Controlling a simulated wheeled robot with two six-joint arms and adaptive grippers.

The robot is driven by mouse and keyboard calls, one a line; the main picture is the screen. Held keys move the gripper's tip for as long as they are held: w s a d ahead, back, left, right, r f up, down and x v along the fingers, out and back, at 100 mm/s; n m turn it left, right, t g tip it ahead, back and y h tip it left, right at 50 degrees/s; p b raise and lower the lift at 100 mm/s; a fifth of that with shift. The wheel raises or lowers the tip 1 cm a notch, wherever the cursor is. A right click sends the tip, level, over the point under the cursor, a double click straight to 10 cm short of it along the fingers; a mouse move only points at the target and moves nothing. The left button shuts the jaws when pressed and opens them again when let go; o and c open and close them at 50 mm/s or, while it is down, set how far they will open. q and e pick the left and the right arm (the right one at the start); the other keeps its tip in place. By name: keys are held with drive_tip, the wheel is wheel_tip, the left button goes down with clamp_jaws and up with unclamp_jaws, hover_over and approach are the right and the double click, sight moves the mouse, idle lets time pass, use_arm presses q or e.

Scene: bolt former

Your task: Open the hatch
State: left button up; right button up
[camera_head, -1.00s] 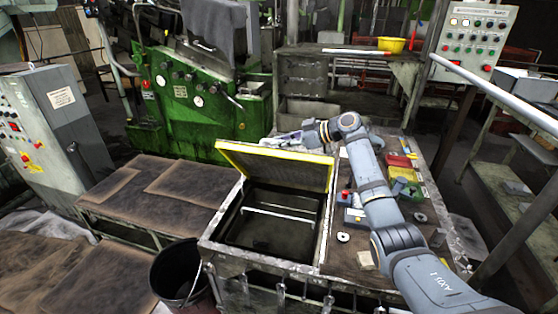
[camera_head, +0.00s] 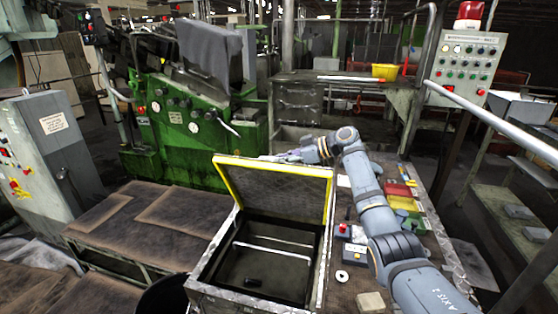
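The hatch lid (camera_head: 275,187), a dark patterned plate with a yellow rim, stands raised, hinged along the far edge of the metal box (camera_head: 208,298). The box lies open below it, with a pale bar across its dark inside and a small dark object (camera_head: 254,282) on the bottom. My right arm reaches in from the lower right over the workbench to the lid's far side. My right gripper (camera_head: 272,157) is at the lid's top edge, mostly hidden behind it, so its fingers cannot be made out. My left gripper is not in view.
The workbench (camera_head: 370,279) right of the box holds a red-button box (camera_head: 343,230), a pale block (camera_head: 370,302), a ring (camera_head: 342,276) and coloured boxes. A green machine (camera_head: 180,125) stands behind left. A dark bucket (camera_head: 163,296) is at the box's left. Low platforms lie left.

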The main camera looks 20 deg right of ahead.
drive_tip(key=shift+o, duration=0.2)
drive_tip(key=shift+w, duration=0.15)
drive_tip(key=shift+d, duration=0.1)
drive_tip(key=v, duration=1.1)
drive_tip(key=shift+s+d, duration=0.25)
drive_tip(key=shift+s, duration=0.05)
drive_tip(key=shift+r, duration=0.15)
drive_tip(key=p+v, duration=0.1)
drive_tip(key=v, duration=1.1)
drive_tip(key=shift+w+d, duration=0.35)
